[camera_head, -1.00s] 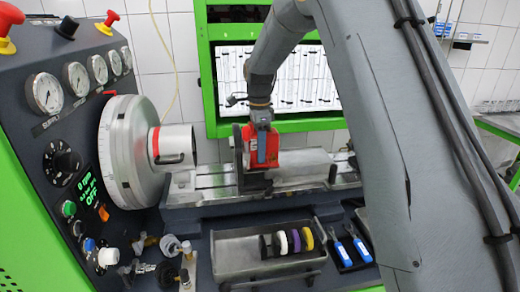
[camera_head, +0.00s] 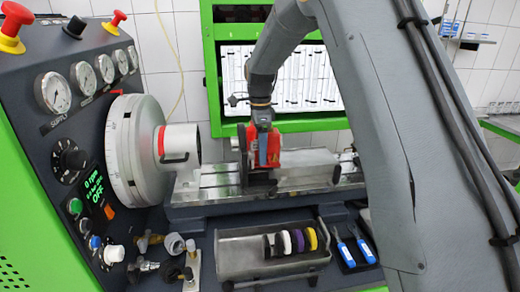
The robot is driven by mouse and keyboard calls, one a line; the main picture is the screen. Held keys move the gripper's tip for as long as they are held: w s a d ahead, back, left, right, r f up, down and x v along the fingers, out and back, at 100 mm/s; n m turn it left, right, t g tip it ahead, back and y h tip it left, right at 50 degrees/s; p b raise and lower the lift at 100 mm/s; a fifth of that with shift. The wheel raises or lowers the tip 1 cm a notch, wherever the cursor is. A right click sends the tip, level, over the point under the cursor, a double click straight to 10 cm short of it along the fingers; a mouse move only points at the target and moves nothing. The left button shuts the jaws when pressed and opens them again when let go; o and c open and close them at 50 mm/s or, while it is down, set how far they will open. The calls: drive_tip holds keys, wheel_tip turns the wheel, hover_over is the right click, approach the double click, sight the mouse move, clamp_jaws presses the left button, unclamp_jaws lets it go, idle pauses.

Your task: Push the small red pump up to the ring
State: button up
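The small red pump (camera_head: 274,149) sits on the metal bench rails, right of the white cylinder on the big round chuck. A dark upright plate (camera_head: 244,155) stands at its left side. A red ring (camera_head: 161,142) circles the white cylinder (camera_head: 182,143) near the chuck, with a clear gap between cylinder and pump. My gripper (camera_head: 263,150) reaches down at the pump from above. Its fingers are too small and overlapped to tell whether they are open or shut, or grip the pump.
The round chuck (camera_head: 138,150) and control panel (camera_head: 72,160) with gauges and knobs stand at left. In front, a grey tray (camera_head: 240,262) holds several coloured discs. Blue-handled tools (camera_head: 345,254) lie right of it. The rail (camera_head: 215,182) left of the pump is bare.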

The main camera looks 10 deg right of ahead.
wheel_tip(320, 180, up, 7)
drive_tip(key=b, duration=0.2)
drive_tip(key=shift+r+b, duration=0.1)
drive_tip(key=shift+b, duration=0.3)
drive_tip(key=shift+d+r, duration=0.1)
drive_tip(key=shift+r, duration=0.25)
drive_tip(key=s+d+r+n+t+b, duration=0.1)
drive_tip(key=s+d+r+n+t, duration=0.15)
drive_tip(key=d, duration=0.25)
drive_tip(key=s+d+r+n+t+b, duration=0.1)
drive_tip(key=s+d+r+n, duration=0.1)
drive_tip(key=d+r+n, duration=0.15)
drive_tip(key=s+a+f+n+g, duration=0.1)
drive_tip(key=s+f+n+g, duration=0.1)
drive_tip(key=s+f+n, duration=1)
drive_tip(key=s+f, duration=1.1)
drive_tip(key=s, duration=0.3)
drive_tip(key=shift+a+f+b, duration=0.2)
drive_tip(key=shift+f+b, duration=0.05)
drive_tip(key=shift+b, duration=0.15)
drive_tip(key=shift+w, duration=0.1)
